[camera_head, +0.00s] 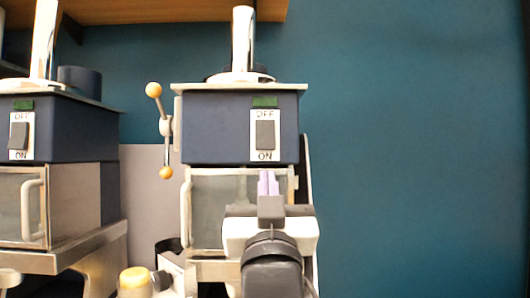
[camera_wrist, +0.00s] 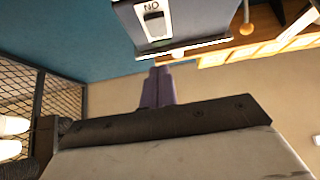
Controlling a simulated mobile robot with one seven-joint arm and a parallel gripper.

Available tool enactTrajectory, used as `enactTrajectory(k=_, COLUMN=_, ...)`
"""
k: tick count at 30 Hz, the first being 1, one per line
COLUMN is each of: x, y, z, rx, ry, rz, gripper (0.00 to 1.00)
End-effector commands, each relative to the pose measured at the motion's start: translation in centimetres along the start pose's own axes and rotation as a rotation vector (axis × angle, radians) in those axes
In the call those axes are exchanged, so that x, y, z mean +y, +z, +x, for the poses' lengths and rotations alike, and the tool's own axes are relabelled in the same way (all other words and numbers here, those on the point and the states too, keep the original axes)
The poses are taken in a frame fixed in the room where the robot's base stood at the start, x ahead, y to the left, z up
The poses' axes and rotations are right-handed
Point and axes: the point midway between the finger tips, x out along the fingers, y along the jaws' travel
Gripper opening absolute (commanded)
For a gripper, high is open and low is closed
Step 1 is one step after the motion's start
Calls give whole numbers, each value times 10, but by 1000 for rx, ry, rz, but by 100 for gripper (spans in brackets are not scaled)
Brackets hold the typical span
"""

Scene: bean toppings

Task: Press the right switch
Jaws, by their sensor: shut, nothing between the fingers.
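The right switch (camera_head: 265,135) is a grey rocker on a white OFF/ON plate on the front of the right dark-blue machine (camera_head: 215,130). A green patch sits above it. It also shows upside down at the top of the wrist view (camera_wrist: 154,22). My gripper (camera_head: 268,182) is shut and empty, its purple fingers together and pointing up just below the switch in the head view. In the wrist view the fingertips (camera_wrist: 158,72) are apart from the switch. The left switch (camera_head: 18,136) is on the left machine (camera_head: 70,130).
A two-ball lever (camera_head: 165,130) sticks out at the right machine's left side. Below the box is a glass-fronted door with a pale handle (camera_head: 186,212). A yellow-topped object (camera_head: 135,278) stands low at left. The blue wall (camera_head: 420,130) area at right is clear.

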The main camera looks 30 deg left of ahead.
Motion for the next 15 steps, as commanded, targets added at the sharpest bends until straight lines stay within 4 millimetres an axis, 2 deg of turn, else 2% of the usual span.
enactTrajectory(k=5, x=0, y=-1, z=6, rx=0, ry=-1, rz=0, gripper=0)
enactTrajectory(k=8, x=0, y=-2, z=19, rx=-2, ry=-1, rz=0, gripper=0)
enactTrajectory(k=15, x=0, y=-4, z=71, rx=-2, ry=0, rz=0, gripper=0)
